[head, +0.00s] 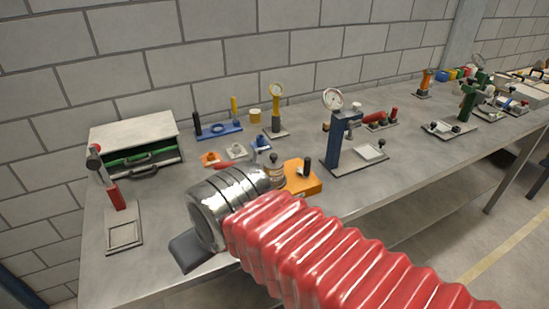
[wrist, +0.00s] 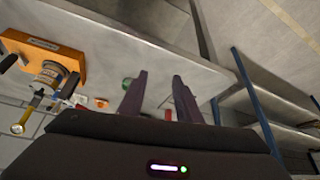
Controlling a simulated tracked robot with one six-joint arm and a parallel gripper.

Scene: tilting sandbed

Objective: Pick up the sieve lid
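The orange sieve shaker (head: 301,178) stands on the bench just beyond my arm's metal end in the head view. I cannot make out the sieve lid as a separate part. My gripper (wrist: 160,88) shows in the wrist view with its two dark fingers apart and nothing between them. It is off to the side of the stack. In the head view my arm hides most of it.
A blue press (head: 335,138) with a dial stands right of the shaker. A drawer box (head: 133,130) and a red-handled tool (head: 114,196) stand left. Small blue and orange parts lie behind. The bench's front strip (head: 350,200) is clear. The wall closes the back.

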